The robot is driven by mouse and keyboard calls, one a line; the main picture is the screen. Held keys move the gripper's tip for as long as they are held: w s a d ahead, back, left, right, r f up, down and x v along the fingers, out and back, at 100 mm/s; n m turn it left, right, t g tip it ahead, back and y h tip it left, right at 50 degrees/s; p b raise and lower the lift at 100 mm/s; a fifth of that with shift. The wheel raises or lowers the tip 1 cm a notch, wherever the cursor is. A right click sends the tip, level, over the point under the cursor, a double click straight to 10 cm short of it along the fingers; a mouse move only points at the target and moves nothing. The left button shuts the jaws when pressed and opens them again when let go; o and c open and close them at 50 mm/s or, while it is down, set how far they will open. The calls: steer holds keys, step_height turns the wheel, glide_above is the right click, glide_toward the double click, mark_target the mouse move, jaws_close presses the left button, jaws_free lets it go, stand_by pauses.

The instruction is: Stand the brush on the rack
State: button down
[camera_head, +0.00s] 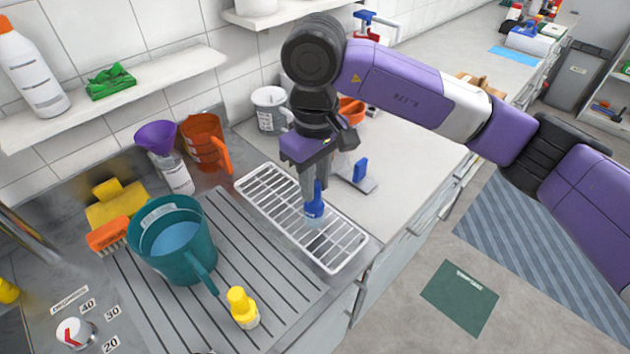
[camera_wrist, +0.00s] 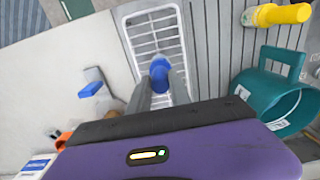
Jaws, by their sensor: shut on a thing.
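A blue brush (camera_head: 314,207) is held roughly upright between the fingers of my gripper (camera_head: 314,184), over the right half of the white wire rack (camera_head: 258,194). Its lower end shows pale against the bars, and I cannot tell whether it touches them. In the wrist view the blue brush (camera_wrist: 160,72) sits between the two grey fingertips, with the rack (camera_wrist: 150,18) below it. My gripper is shut on the brush and hides part of it.
A blue-handled tool (camera_head: 360,172) lies right of the rack. The front right counter is clear.

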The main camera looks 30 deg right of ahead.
steer(key=shift+f, duration=0.45)
steer(key=c, duration=1.2)
jaws_free()
step_height(320, 180, up, 12)
steer(key=shift+r+b, duration=0.15)
steer(key=shift+b, duration=0.95)
steer(key=shift+a, duration=0.1)
